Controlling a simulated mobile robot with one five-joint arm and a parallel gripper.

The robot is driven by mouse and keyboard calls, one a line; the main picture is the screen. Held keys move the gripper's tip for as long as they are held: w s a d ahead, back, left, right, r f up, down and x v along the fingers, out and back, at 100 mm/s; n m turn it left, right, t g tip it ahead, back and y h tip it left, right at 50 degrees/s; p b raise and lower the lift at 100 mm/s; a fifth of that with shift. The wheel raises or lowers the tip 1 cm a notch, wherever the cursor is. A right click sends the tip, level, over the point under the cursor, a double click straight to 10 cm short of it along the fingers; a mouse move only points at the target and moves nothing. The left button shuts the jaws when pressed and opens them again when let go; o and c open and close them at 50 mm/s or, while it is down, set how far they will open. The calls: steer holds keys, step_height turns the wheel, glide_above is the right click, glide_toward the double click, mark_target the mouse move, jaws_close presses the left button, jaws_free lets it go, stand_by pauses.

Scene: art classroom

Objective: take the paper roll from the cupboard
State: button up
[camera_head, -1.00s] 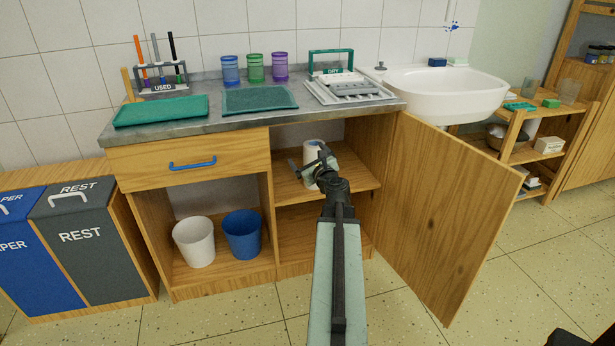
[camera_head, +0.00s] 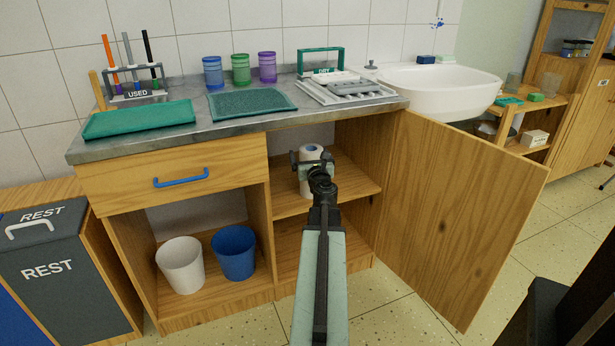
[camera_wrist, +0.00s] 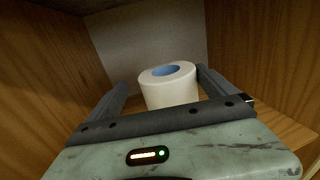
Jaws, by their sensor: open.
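The white paper roll (camera_head: 311,152) stands upright on the upper shelf (camera_head: 350,178) inside the open cupboard. In the wrist view the roll (camera_wrist: 170,93) shows its blue core at the top. My gripper (camera_head: 313,160) is open at the front of the cupboard, facing the roll. In the wrist view the fingers of my gripper (camera_wrist: 161,88) lie to the left and right of the roll, with space on both sides. The roll's lower part is hidden behind the gripper. I cannot tell how deep the roll sits between the fingers.
The cupboard door (camera_head: 455,215) stands open to the right of my arm. A wooden divider (camera_head: 257,205) is on the left. The countertop (camera_head: 190,137) lies above the shelf. A white bin (camera_head: 180,266) and a blue bin (camera_head: 234,254) stand in the left compartment.

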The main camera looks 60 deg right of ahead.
mark_target(310, 148)
steer(key=shift+d, duration=0.5)
steer(key=x, duration=0.4)
steer(key=shift+d, duration=0.35)
steer(key=shift+a, duration=0.1)
steer(key=c, duration=2.1)
steer(key=shift+o, duration=0.2)
steer(key=shift+r, duration=0.1)
